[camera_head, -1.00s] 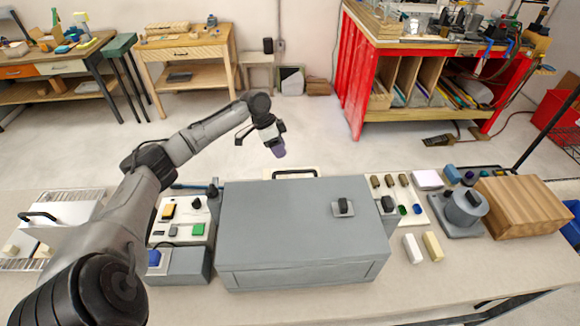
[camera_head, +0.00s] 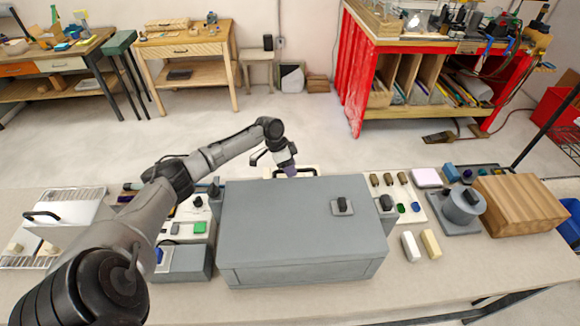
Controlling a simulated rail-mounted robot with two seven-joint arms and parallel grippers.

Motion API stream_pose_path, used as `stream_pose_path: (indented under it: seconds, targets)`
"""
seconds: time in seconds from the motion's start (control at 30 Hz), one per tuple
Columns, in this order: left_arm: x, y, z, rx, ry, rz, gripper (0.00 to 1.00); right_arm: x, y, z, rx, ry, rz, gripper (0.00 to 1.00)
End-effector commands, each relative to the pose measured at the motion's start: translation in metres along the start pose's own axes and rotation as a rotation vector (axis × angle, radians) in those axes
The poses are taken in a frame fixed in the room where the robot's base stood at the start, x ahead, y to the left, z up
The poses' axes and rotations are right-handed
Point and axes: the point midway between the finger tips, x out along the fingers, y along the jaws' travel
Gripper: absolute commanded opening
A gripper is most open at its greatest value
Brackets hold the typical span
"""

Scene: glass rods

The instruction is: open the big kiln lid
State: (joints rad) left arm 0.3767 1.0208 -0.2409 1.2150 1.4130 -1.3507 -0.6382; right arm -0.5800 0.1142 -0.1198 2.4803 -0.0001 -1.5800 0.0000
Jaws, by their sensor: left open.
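The big kiln is a grey box with a flat lid (camera_head: 275,220), which lies shut on top. A small black knob block (camera_head: 342,206) sits on the lid's right part. A black bar handle (camera_head: 296,171) shows behind the lid's far edge. My left gripper (camera_head: 288,166) is open at that handle, pointing down, just behind the lid. Its fingertips are small and partly hidden, so I cannot tell whether they touch the handle. My right gripper is not in view.
A control panel with a green button (camera_head: 200,228) stands left of the kiln. A smaller white box with a black handle (camera_head: 60,215) is at far left. Right of the kiln are two small blocks (camera_head: 431,243), a grey round device (camera_head: 462,208) and a wooden block (camera_head: 520,205).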

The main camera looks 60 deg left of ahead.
Motion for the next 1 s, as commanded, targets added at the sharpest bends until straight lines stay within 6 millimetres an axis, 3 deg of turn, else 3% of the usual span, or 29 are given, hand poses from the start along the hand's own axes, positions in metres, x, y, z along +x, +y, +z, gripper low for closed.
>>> stream_pose_path:
  seconds: [0.47,0.83,1.0]
  targets:
    - [0.000,0.000,0.000,0.000,0.000,0.000,0.00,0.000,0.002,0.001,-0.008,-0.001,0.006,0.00]
    - [-0.001,0.000,-0.001,0.001,0.000,-0.001,0.00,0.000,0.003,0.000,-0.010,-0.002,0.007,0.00]
    - [-0.003,0.006,-0.021,0.021,0.002,-0.016,0.00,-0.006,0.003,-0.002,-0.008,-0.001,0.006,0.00]
